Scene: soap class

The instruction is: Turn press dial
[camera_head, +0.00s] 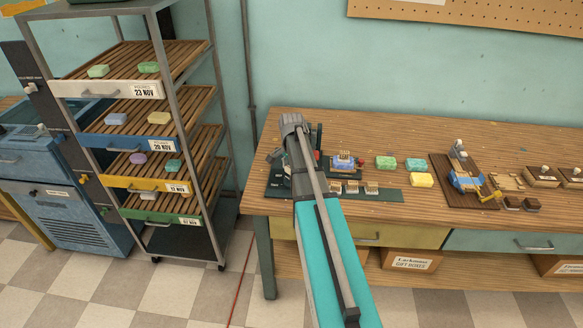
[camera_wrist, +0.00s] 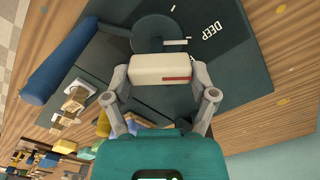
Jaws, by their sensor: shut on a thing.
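The press dial (camera_wrist: 158,35) shows in the wrist view as a dark round part on a dark green plate (camera_wrist: 225,75). White marks and the word "DEEP" are printed on the plate at its upper right. A cream bar-shaped knob (camera_wrist: 155,67) with a red stripe lies across the dial. My gripper (camera_wrist: 163,72) is shut on this knob, one finger at each end. In the head view my arm hides the dial and much of the press; part of its dark base (camera_head: 277,187) shows on the bench.
A blue cylinder (camera_wrist: 58,70) lies beside the plate. On the bench (camera_head: 420,220), several stamps (camera_head: 352,188) stand right of my arm, then soap bars (camera_head: 386,162) and a wooden board (camera_head: 470,198) with a tool. A shelf rack (camera_head: 212,130) stands left.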

